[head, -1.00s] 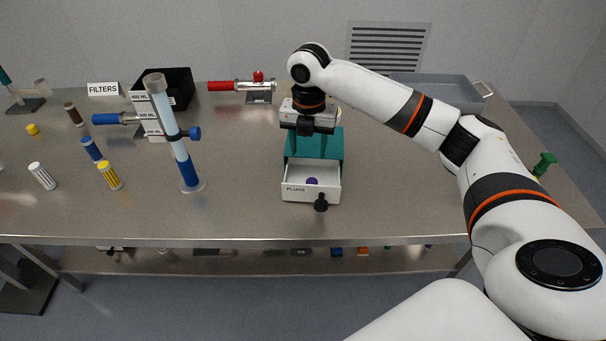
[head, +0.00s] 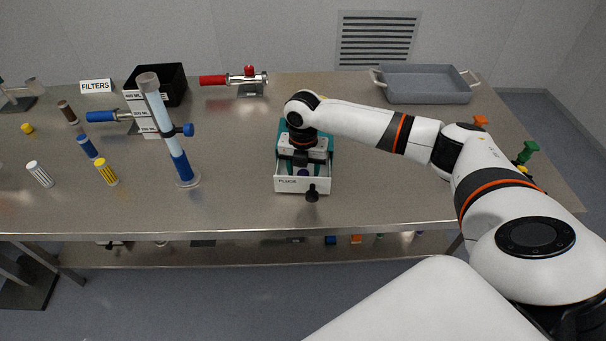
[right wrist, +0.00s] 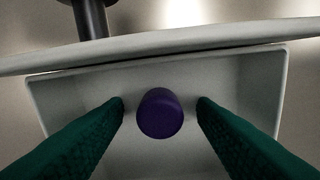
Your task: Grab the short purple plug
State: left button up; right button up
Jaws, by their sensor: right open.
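The short purple plug (right wrist: 160,113) stands in the open white drawer (right wrist: 60,90), seen from above in the right wrist view. In the head view a small part of the plug (head: 303,172) shows below my right gripper (head: 303,166). In the right wrist view my right gripper's green fingers (right wrist: 160,104) are open, one on each side of the plug, with a gap on both sides. My left gripper is not in view.
The drawer belongs to a teal box (head: 283,135), mostly hidden by my right arm. A blue-liquid column (head: 172,130) stands to the left. A grey tray (head: 428,84) is at the back right. Bare table lies between the column and the box.

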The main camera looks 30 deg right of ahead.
aim_at(303, 172)
jog(key=c, duration=1.1)
jog(key=shift+o, duration=0.2)
jog(key=shift+r, duration=0.1)
notch_tip(303, 172, up, 10)
jog(key=b, duration=0.1)
jog(key=shift+b, duration=0.4)
